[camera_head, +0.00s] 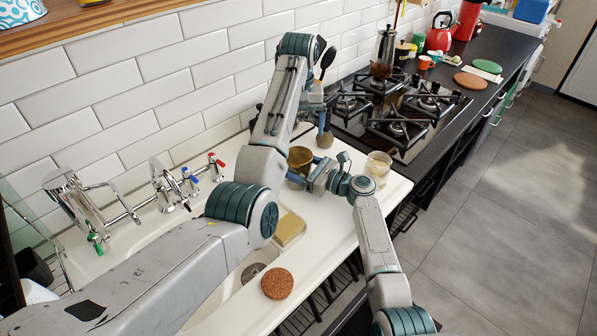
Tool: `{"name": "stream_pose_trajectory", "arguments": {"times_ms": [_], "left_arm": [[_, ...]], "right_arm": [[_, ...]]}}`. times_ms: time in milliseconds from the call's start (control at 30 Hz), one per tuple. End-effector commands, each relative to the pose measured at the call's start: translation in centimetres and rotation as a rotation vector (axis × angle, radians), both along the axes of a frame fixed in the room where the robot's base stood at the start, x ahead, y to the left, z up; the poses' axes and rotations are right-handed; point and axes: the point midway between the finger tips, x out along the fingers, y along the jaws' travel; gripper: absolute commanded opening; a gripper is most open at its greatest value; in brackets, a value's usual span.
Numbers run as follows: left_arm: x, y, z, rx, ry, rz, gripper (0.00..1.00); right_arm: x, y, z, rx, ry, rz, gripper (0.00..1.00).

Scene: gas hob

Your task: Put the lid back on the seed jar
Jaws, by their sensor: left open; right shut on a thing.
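A brass-coloured round container (300,157) is at the white counter's back part, left of the hob. My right gripper (308,180) reaches it from the right and is shut on it, partly hiding its lower body. My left gripper (323,122) is above and to the right of it, open, its fingers pointing down. A small greyish-brown round thing (325,140) is just below those fingers; I cannot tell whether they touch. A clear glass jar (379,164) stands right of my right gripper. A round cork disc (277,283) lies on the front counter. I cannot tell which is the seed jar or lid.
The gas hob (398,112) with black grates is behind and right, with a glass-and-steel coffee press (384,50) on it. The right front counter strip is clear.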

Motion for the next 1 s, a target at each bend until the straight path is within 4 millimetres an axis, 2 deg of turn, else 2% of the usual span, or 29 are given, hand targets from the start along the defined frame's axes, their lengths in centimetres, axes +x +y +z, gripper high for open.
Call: {"name": "stream_pose_trajectory", "arguments": {"times_ms": [167,267,700,1000], "left_arm": [[0.0,0.0,-0.2,0.0,0.0,-0.002,0.91],[0.0,0.0,-0.9,0.0,0.001,-0.002,0.91],[-0.1,0.1,-7.1,0.0,0.003,-0.002,0.91],[-0.1,0.0,-8.0,-0.001,0.0,-0.001,0.91]], "right_arm": [[0.0,0.0,-0.1,-0.001,0.001,0.0,0.07],[0.0,0.0,-0.1,-0.001,0.001,0.0,0.07],[0.0,0.0,-0.1,-0.001,0.001,0.0,0.07],[0.0,0.0,-0.1,-0.001,0.001,0.0,0.07]]}}
